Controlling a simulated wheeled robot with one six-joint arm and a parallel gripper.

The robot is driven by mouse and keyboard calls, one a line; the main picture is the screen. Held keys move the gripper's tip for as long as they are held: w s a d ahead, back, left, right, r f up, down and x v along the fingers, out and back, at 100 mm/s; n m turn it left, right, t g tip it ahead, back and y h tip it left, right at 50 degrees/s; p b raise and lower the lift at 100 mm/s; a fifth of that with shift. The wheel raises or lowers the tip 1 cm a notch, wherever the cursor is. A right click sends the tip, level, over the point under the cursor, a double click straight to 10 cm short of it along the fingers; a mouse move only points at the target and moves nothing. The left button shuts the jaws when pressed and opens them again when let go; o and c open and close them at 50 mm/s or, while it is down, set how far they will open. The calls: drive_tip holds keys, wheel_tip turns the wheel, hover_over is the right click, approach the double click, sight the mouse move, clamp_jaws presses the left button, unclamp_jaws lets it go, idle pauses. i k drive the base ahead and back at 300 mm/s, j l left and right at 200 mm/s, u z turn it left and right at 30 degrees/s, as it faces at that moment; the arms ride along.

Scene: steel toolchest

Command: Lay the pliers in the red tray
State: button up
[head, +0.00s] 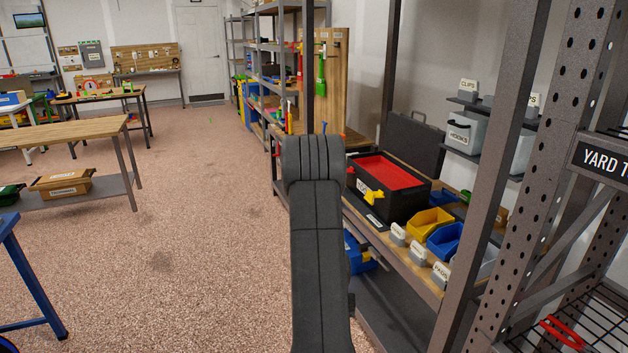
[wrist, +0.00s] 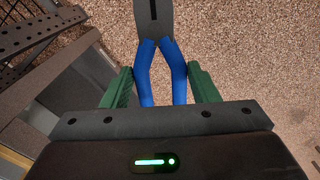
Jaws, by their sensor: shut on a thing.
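The pliers have blue handles (wrist: 147,75) and a dark grey head (wrist: 153,18). My gripper (wrist: 161,82) is shut on the handles, with its green fingers against their outer sides. The pliers' head points away from my gripper, over the speckled floor. In the head view my own arm fills the middle, and the gripper and pliers cannot be seen. The red tray (head: 390,170) sits in the top of the black toolchest (head: 400,202) on the shelf right of my arm. The toolchest's dark lid (head: 415,145) stands open behind. The tray's visible surface looks empty.
A yellow bin (head: 430,222) and a blue bin (head: 445,240) stand on the wooden shelf near the toolchest. Grey rack posts (head: 500,150) rise in front at right. A wire shelf (head: 590,320) is at lower right. Open floor (head: 190,240) lies to the left.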

sight(378, 171)
drive_tip(key=i+j+u, duration=0.25)
drive_tip(key=i, duration=0.15)
drive_tip(key=i+j+u, duration=0.2)
drive_tip(key=i, duration=0.25)
drive_tip(key=i+u, duration=0.25)
drive_tip(key=i, duration=0.15)
drive_tip(key=i+j+z, duration=0.15)
drive_tip(key=i+z, duration=0.3)
drive_tip(key=i+j+z, duration=0.3)
drive_tip(key=z, duration=0.15)
drive_tip(key=i+j+z, duration=0.5)
